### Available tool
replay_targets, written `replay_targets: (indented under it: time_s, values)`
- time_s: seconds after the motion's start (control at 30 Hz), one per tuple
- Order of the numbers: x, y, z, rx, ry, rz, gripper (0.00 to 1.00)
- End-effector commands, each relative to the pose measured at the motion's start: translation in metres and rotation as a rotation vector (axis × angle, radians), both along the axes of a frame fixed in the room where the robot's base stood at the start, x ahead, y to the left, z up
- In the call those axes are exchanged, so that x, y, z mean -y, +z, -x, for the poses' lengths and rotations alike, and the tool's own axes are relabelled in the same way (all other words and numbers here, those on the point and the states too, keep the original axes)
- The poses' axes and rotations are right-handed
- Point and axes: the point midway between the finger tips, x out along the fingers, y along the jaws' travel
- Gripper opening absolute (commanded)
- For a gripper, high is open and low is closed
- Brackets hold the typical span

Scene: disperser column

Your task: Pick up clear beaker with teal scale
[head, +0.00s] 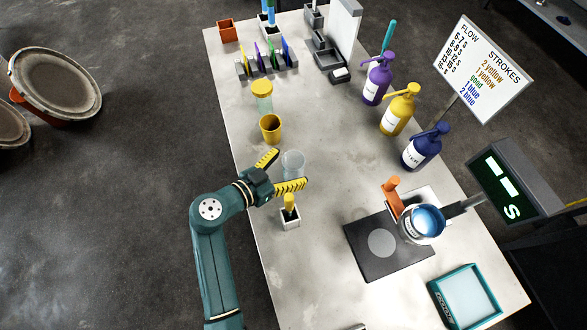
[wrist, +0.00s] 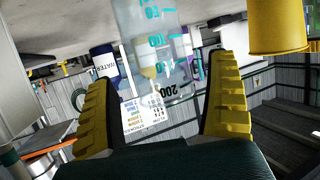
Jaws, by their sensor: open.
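The clear beaker (head: 292,160) stands on the table in the head view, just at the open mouth of my gripper (head: 289,170). In the wrist view the clear beaker (wrist: 150,45) shows teal scale marks and a dark 200, and appears upside down. My gripper (wrist: 167,70) is open, with one yellow ridged finger on each side of the beaker. A gap shows between the beaker and each finger in the wrist view. The gripper is empty.
A yellow cup (head: 270,128) stands close behind my gripper. A small holder (head: 289,220) with a yellow-handled tool stands close in front. Yellow (head: 396,112), purple (head: 376,80) and blue (head: 422,150) pump bottles stand right. The table's middle is clear.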

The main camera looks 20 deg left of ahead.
Motion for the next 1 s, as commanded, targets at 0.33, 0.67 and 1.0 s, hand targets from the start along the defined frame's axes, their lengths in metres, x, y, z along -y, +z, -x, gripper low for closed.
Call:
replay_targets:
  time_s: [0.33, 0.67, 1.0]
  values:
    - [0.008, -0.007, -0.018, 0.001, 0.001, -0.001, 0.89]
    - [0.007, -0.007, -0.018, 0.001, 0.001, -0.001, 0.31]
    - [0.007, -0.001, -0.018, 0.003, 0.000, -0.001, 0.16]
